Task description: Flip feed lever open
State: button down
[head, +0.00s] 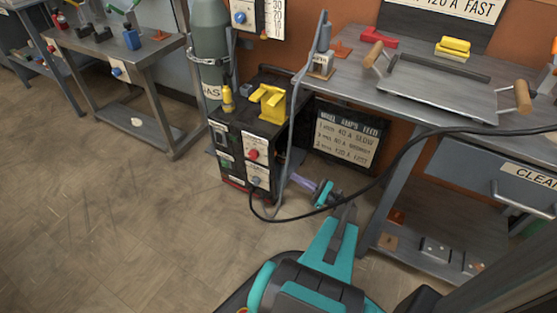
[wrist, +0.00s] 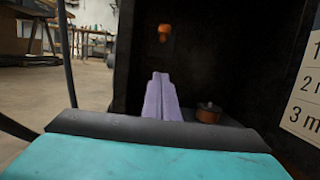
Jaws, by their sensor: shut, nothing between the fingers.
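My gripper (head: 295,178) has lavender fingers and teal parts. It reaches low beside the right side of the black welding machine (head: 232,140). In the wrist view the fingers (wrist: 161,76) lie together, shut and empty, and point into a dark recess. An orange part (wrist: 165,33) is mounted on the dark wall above the fingertips, apart from them. A brown round part with a small knob (wrist: 208,112) sits just right of the fingers. I cannot tell which of these is the feed lever. The recess is hidden from the head view.
A sign (head: 348,137) leans behind, at the right. The steel workbench (head: 440,105) with its lower shelf stands close on the right. Open floor (head: 110,220) lies to the left.

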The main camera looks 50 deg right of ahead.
dwell(0.3)
jog(key=w+a+r+b, duration=0.2)
jog(key=w+r+b, duration=0.3)
jog(key=w, duration=0.4)
jog(key=shift+r, duration=0.7)
jog(key=shift+a, duration=0.1)
jog(key=shift+w+a+r, duration=0.1)
jog(key=shift+a+r, duration=0.05)
jog(key=shift+r, duration=0.1)
